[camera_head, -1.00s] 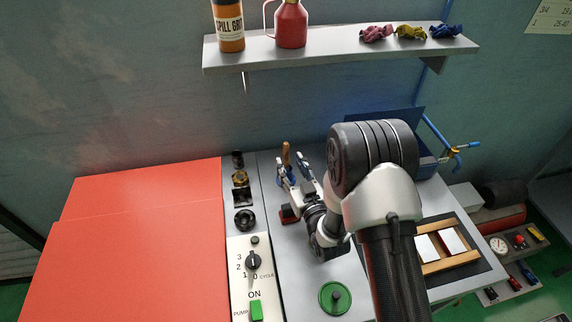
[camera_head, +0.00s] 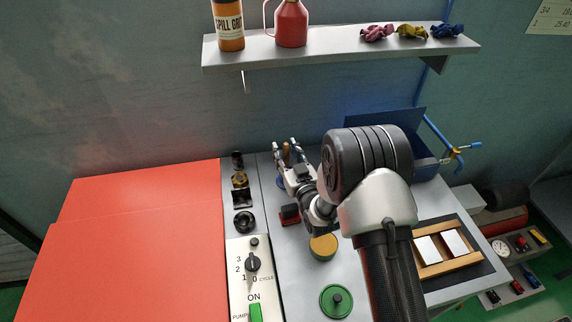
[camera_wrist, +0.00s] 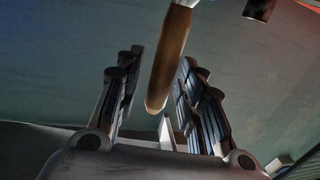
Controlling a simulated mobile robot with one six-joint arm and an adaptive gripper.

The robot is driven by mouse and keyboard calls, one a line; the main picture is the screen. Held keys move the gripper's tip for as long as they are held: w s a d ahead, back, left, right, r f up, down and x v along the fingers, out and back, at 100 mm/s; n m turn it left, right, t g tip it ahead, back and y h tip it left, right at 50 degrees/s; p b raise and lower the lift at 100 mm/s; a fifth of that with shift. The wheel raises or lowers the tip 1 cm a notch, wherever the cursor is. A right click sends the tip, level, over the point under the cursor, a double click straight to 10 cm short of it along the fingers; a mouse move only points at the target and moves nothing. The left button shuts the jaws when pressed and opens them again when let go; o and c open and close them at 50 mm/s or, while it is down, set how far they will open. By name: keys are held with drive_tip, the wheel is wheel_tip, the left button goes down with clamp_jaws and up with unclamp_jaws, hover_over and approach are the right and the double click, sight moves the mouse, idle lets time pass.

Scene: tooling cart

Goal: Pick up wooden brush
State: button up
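The wooden brush (camera_wrist: 168,62) shows in the wrist view as a brown rounded handle between the two fingers of my gripper (camera_wrist: 155,100). Gaps show on both sides of the handle, so the fingers look apart from it. My gripper (camera_head: 287,148) is open in the head view, at the back of the cart's grey top. The brush handle (camera_head: 286,154) shows there as a small brown upright piece between the fingers. The rest of the brush is hidden by my gripper and the picture edge.
A dark red block (camera_head: 290,214), a yellow-topped round piece (camera_head: 323,247) and a green round piece (camera_head: 336,300) lie near my arm. A blue box (camera_head: 428,150) stands to the right. A wall shelf (camera_head: 340,43) hangs above. Black knobs (camera_head: 243,221) line the left.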

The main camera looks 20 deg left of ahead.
clamp_jaws()
drive_tip(key=shift+r, duration=0.15)
